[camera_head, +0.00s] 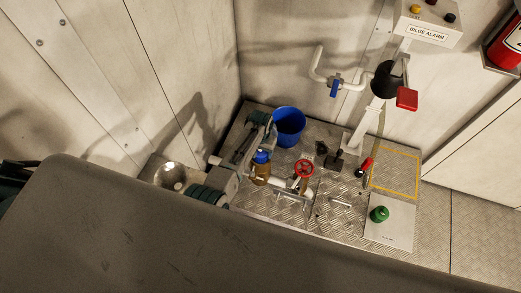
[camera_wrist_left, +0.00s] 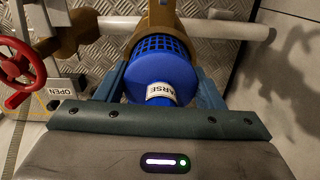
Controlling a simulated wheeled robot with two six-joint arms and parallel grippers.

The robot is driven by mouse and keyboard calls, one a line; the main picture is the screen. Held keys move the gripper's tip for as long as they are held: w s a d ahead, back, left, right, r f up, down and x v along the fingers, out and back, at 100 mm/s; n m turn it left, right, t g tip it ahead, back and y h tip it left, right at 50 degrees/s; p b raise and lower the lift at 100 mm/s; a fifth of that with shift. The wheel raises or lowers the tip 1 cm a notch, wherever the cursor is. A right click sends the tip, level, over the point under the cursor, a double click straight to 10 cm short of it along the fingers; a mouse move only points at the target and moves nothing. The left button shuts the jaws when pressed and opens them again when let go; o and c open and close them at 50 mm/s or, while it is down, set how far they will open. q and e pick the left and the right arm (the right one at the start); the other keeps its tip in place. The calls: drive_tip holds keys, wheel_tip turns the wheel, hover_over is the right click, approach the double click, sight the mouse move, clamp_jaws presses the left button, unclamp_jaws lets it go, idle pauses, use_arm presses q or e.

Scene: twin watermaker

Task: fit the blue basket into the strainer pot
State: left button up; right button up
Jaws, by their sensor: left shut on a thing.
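The blue basket (camera_head: 262,156) has a latticed wall and a white label, partly readable as "ARSE", on its near end in the left wrist view (camera_wrist_left: 162,72). My left gripper (camera_head: 255,159) is shut on it, with one finger on each side. The bronze strainer pot (camera_head: 262,172) is right at the basket's far end. In the left wrist view the pot (camera_wrist_left: 160,17) shows beyond and around the latticed end. I cannot tell how deep the basket sits in it. My right gripper is not in view.
A red handwheel (camera_head: 303,169) stands just right of the pot. A blue bucket (camera_head: 288,125) is behind it. A green knobbed object (camera_head: 378,214) rests on a pale mat (camera_head: 400,235) at right. A metal bowl (camera_head: 170,176) is at left. A white pipe (camera_wrist_left: 240,29) runs beside the pot.

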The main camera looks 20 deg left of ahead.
use_arm(q)
drive_tip(key=shift+f+b, duration=0.5)
drive_tip(key=shift+f, duration=0.2)
drive_tip(key=o, duration=0.9)
wheel_tip(320, 180, up, 11)
drive_tip(key=shift+f, duration=0.1)
